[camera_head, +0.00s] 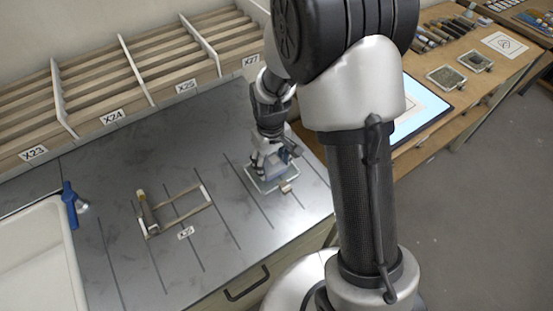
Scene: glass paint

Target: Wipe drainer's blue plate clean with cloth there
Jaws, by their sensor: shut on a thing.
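My gripper (266,162) is low over the right part of the grooved metal drainer (215,245), pointing down. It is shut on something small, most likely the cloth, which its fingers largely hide. Under and around the fingertips is a small blue-grey plate (264,187) with a pale rim, lying flat on the drainer. The gripper covers much of the plate, so I cannot tell how clean it is or whether the held thing touches it. A small tan block (286,187) is at the plate's right front edge.
A wooden frame (183,219) with a grey-brown tube (147,211) lies left on the drainer. A blue-handled tool (71,204) is by the white sink (40,262). Wooden racks (110,75) line the back. A lit panel (421,109) is at the right.

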